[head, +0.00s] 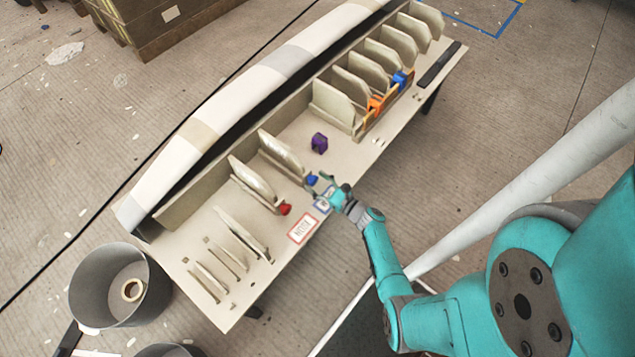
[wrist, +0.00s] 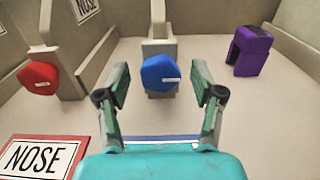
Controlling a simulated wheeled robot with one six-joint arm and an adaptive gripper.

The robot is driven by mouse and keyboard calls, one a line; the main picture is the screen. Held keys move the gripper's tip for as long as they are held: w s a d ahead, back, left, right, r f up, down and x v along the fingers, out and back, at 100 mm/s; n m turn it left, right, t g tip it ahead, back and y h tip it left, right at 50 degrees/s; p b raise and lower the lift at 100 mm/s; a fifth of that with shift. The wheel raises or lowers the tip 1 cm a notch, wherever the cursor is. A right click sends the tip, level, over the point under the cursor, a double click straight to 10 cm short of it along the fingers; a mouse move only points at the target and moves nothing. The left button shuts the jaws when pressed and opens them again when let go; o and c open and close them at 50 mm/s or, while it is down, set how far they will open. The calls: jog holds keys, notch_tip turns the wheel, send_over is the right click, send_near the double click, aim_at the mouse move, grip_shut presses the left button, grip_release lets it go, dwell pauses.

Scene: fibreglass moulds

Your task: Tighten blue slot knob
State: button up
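The blue slot knob (wrist: 160,74) sits on the front end of a beige slot holder in the wrist view, with a small white mark on its face. In the head view my gripper (head: 325,186) is close in front of the blue knob. I cannot tell whether a finger touches it.
A red knob (wrist: 41,78) is on the slot to the left. A purple clamp-like block (wrist: 249,51) stands to the right. A red-bordered NOSE label (head: 303,228) lies on the bench. Orange (head: 375,104) and blue (head: 399,78) pieces are farther along. A grey bin (head: 120,287) stands lower left.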

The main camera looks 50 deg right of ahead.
jog(key=c, duration=1)
jog(key=shift+n, duration=1)
jog(key=o, duration=1.1)
jog(key=shift+o, duration=0.2)
jog(key=shift+s+d, duration=0.1)
jog(key=shift+s, duration=3.65)
